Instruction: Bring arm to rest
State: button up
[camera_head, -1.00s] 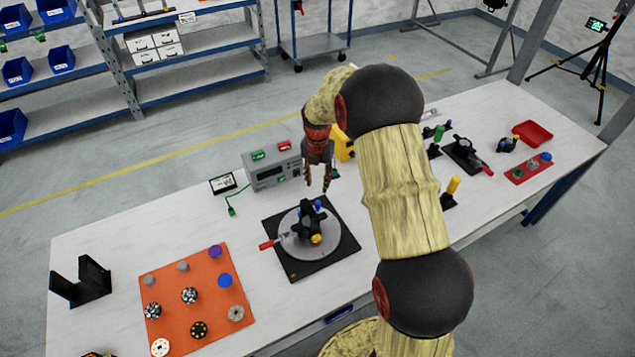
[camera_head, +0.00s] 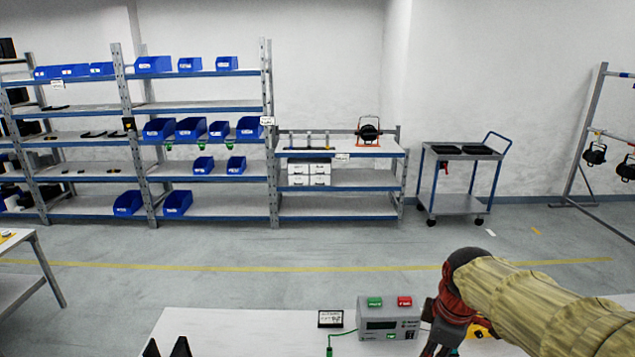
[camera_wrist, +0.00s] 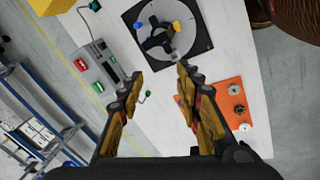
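My gripper (camera_wrist: 157,82) is open and empty in the wrist view, its two fingers spread apart above the white workbench (camera_wrist: 125,30). Beyond the fingertips is a round grey turntable on a black square plate (camera_wrist: 197,40), with a black clamp-like part, a blue knob and a yellow knob on it. In the head view my arm reaches in from the lower right. The gripper's fingertips are cut off by the bottom edge there, close to the grey tester box (camera_head: 388,322).
The grey box, with green and red labels, also shows in the wrist view (camera_wrist: 97,66). An orange mat (camera_wrist: 236,108) with small round parts lies right of the fingers. Shelves with blue bins (camera_head: 190,128) and a cart (camera_head: 460,155) stand across open floor (camera_head: 300,250).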

jog(key=s+a+r+m+t, duration=0.1)
jog(key=s+a+m, duration=0.1)
jog(key=s+m, duration=0.4)
jog(key=s+a+r+m+t+b, duration=0.1)
jog(key=s+a+m, duration=0.2)
jog(key=s, duration=0.9)
jog(key=m, duration=0.3)
jog(key=shift+r+m+t+b, duration=0.3)
jog(key=shift+m, duration=0.1)
jog(key=shift+d, duration=0.15)
